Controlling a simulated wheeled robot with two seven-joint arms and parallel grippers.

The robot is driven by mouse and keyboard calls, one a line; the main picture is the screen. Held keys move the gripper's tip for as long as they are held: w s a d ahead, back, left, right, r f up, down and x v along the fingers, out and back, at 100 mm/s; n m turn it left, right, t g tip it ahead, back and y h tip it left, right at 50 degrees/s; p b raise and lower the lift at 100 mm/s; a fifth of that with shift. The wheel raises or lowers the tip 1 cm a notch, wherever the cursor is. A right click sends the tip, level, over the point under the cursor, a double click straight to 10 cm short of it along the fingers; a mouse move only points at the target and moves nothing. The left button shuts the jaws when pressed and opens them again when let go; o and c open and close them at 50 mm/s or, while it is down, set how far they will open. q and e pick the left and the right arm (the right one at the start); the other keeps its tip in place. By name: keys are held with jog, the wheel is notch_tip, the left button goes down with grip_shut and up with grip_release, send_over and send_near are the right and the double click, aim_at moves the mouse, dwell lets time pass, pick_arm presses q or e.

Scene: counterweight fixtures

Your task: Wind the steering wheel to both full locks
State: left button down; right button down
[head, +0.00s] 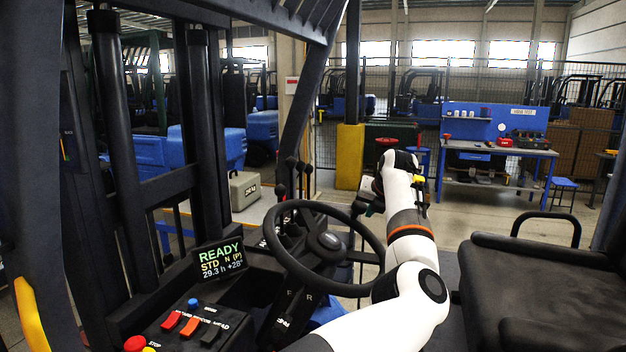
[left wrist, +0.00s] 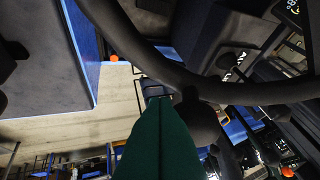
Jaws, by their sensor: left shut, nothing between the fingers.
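The black steering wheel (head: 283,256) stands tilted on its column beside the display, with its hub and rim in plain view. My left arm reaches up past the right side of the wheel. My left gripper (head: 366,204) is by the upper right of the rim, partly hidden by my wrist. In the left wrist view, the dark rim (left wrist: 232,92) curves across the upper part, and the shut green and dark fingers (left wrist: 155,90) end close to it. Nothing shows between the fingers. I cannot tell whether they touch the rim. My right gripper is not in view.
A display (head: 219,257) reading READY stands left of the wheel. A switch panel (head: 180,325) with red and blue controls is at lower left. Black levers (head: 292,175) rise behind the wheel. A dark seat (head: 530,285) fills the right. A blue workbench (head: 495,150) stands far back.

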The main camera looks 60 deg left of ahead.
pick_arm(q)
jog(key=a, duration=0.1)
jog(key=s+a+r, duration=0.2)
jog(key=a, duration=0.1)
jog(key=shift+a+p, duration=0.1)
jog(key=shift+p, duration=0.25)
jog(key=s+a+r+b, duration=0.3)
jog(key=s+a, duration=0.1)
jog(key=s, duration=0.2)
notch_tip(320, 180, up, 8)
jog(key=p, duration=0.6)
send_over(355, 204)
jog(key=s+a, duration=0.1)
jog(key=s, duration=0.2)
jog(key=shift+s+a+r, duration=0.1)
jog(key=shift+s+a, duration=0.05)
